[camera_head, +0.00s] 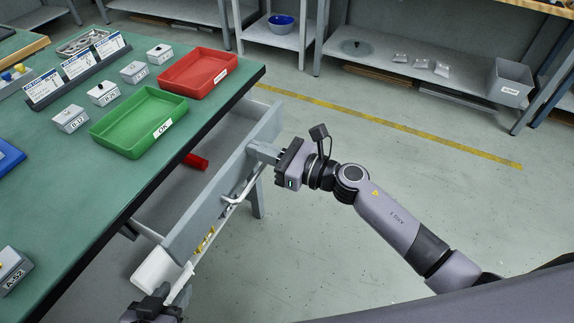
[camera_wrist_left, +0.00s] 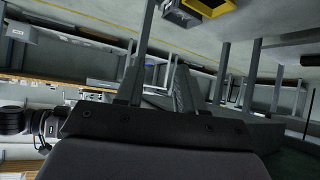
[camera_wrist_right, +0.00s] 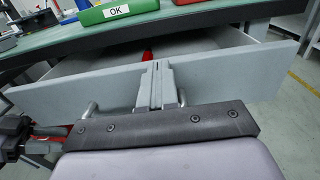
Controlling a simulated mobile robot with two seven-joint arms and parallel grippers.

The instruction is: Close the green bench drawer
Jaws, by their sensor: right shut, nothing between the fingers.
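The drawer (camera_head: 222,190) of the green-topped bench (camera_head: 185,115) is pulled out, its grey front standing away from the bench edge. A long handle (camera_head: 232,200) runs along the front. In the right wrist view the drawer front (camera_wrist_right: 225,82) spans the picture. My right gripper (camera_head: 258,151) is shut and empty, its fingertips at the drawer front near the far end; they also show in the right wrist view (camera_wrist_right: 156,68). Whether they touch it is unclear. My left gripper (camera_head: 181,285) is near the drawer's near end; its fingers (camera_wrist_left: 160,80) are apart and empty.
A red object (camera_head: 195,161) lies in the drawer. A green tray (camera_head: 140,122), a red tray (camera_head: 198,72) and small labelled boxes stand on the bench. A white rounded part (camera_head: 155,268) is by the drawer's near corner. The floor (camera_head: 330,125) beyond the drawer is clear.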

